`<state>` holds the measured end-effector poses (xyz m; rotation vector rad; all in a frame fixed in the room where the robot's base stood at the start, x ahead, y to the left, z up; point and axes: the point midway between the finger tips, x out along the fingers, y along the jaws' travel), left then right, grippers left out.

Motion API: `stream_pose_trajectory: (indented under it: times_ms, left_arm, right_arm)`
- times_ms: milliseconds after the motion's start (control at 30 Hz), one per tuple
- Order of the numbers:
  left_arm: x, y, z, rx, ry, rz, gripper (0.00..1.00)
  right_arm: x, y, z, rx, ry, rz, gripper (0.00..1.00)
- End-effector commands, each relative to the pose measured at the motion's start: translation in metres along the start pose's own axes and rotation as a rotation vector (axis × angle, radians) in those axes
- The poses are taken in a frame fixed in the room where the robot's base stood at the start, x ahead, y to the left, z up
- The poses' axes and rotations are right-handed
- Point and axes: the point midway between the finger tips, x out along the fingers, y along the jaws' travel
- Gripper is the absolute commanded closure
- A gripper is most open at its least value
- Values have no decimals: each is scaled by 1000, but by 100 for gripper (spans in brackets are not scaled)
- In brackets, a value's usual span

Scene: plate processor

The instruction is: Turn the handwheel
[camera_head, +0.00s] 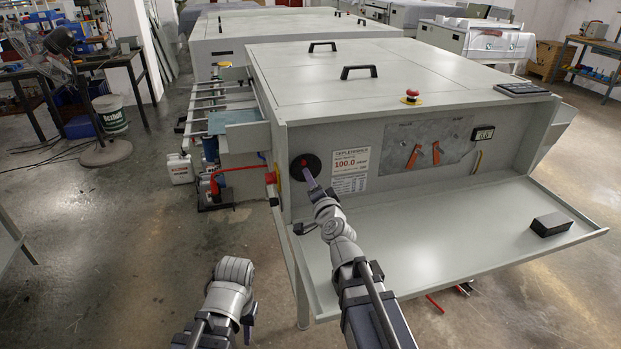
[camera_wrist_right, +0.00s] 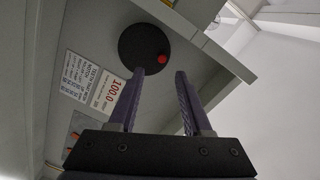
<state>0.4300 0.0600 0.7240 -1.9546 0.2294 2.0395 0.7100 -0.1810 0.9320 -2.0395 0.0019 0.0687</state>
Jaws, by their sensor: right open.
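The handwheel (camera_head: 314,162) is a black disc with a small red knob, on the left of the plate processor's front panel. In the right wrist view the handwheel (camera_wrist_right: 138,48) is ahead of the fingertips, with its red knob (camera_wrist_right: 162,59) on the right side of the disc. My right gripper (camera_head: 308,178) is at the wheel's lower edge in the head view. In the wrist view its two fingers (camera_wrist_right: 158,74) are apart with nothing between them; contact cannot be told. My left arm is low at the bottom of the head view, and its gripper (camera_head: 249,318) shows too little to read.
The processor's open front shelf (camera_head: 440,240) lies below the panel, with a black box (camera_head: 551,224) at its right. A white label (camera_head: 350,170) is right of the wheel. A red emergency button (camera_head: 271,177) is on the left corner.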

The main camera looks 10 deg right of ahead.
Motion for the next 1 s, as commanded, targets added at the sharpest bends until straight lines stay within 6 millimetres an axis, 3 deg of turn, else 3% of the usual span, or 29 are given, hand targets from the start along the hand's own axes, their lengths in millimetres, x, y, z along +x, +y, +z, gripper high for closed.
stream_pose_trajectory:
  times_ms: [233,500,700,1000]
  left_arm:
    - [47,4,-3,0,0,0,68]
    - [84,8,-5,0,0,0,68]
    - [92,9,-5,0,0,0,68]
    - [90,9,-5,0,0,0,68]
  right_arm:
    - [19,50,15,475,-156,-11,51]
    - [20,49,-1,1008,-350,-177,51]
    - [14,39,-18,1167,-417,-269,51]
    - [17,34,-20,1185,-426,-281,51]
